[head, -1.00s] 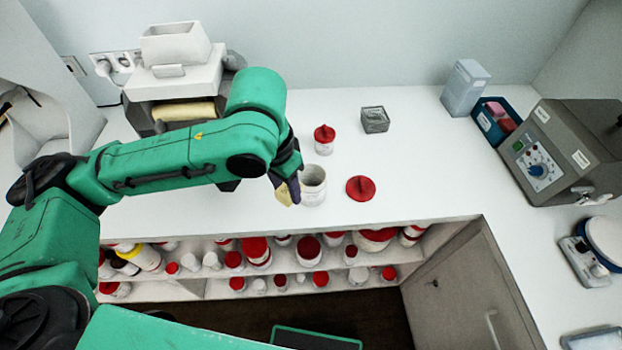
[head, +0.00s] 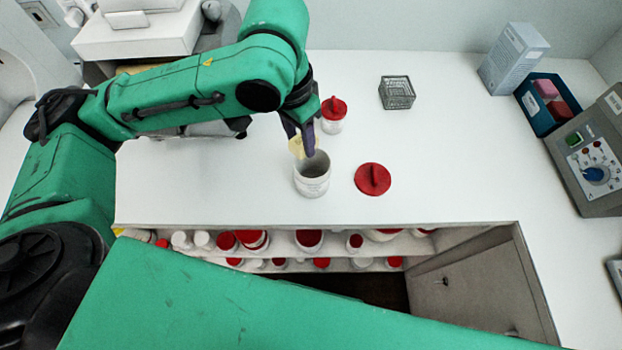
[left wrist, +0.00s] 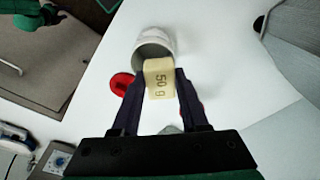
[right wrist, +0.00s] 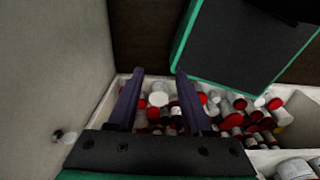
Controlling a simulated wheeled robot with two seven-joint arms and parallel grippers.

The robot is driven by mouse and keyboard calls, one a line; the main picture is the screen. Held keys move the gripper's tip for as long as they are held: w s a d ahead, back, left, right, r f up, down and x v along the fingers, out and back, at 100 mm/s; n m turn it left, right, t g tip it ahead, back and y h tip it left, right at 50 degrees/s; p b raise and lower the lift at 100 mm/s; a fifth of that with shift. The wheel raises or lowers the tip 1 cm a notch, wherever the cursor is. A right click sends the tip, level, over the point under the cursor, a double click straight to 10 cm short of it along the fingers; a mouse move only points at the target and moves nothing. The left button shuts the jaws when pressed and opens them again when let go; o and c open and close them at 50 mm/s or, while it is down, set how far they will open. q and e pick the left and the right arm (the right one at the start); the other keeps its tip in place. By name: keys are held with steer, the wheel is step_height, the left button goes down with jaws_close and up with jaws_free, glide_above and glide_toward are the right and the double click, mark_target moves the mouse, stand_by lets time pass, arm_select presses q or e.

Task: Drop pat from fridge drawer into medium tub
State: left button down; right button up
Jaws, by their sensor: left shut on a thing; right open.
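The pat is a pale yellow block marked "50 g" (left wrist: 159,80). My left gripper (head: 299,146) is shut on the pat, which also shows in the head view (head: 297,148). The medium tub (head: 312,182) is white, open and upright on the counter. The pat is held above the tub's back left rim in the head view. In the left wrist view the pat covers part of the opening of the tub (left wrist: 154,42). A red lid (head: 373,179) lies right of the tub. My right gripper (right wrist: 158,88) is open and empty, facing shelves of tubs.
A small red-lidded tub (head: 333,115) stands just behind the medium tub. A wire basket (head: 397,93) and a blue bin (head: 548,104) stand farther right. Shelves of red-lidded tubs (head: 309,240) lie below the counter's front edge.

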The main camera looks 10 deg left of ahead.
arm_select(q)
steer(key=shift+f, duration=0.1)
steer(key=shift+s, duration=0.1)
steer(key=shift+c, duration=2.3)
jaws_free()
steer(key=shift+s, duration=0.15)
steer(key=shift+o, duration=0.6)
step_height(320, 180, up, 15)
steer(key=s+p, duration=0.1)
steer(key=p, duration=0.1)
steer(key=shift+s+a+f, duration=0.15)
steer(key=shift+a+f, duration=0.05)
steer(key=shift+a, duration=0.25)
arm_select(e)
steer(key=shift+w+r, duration=0.75)
steer(key=shift+r, duration=0.05)
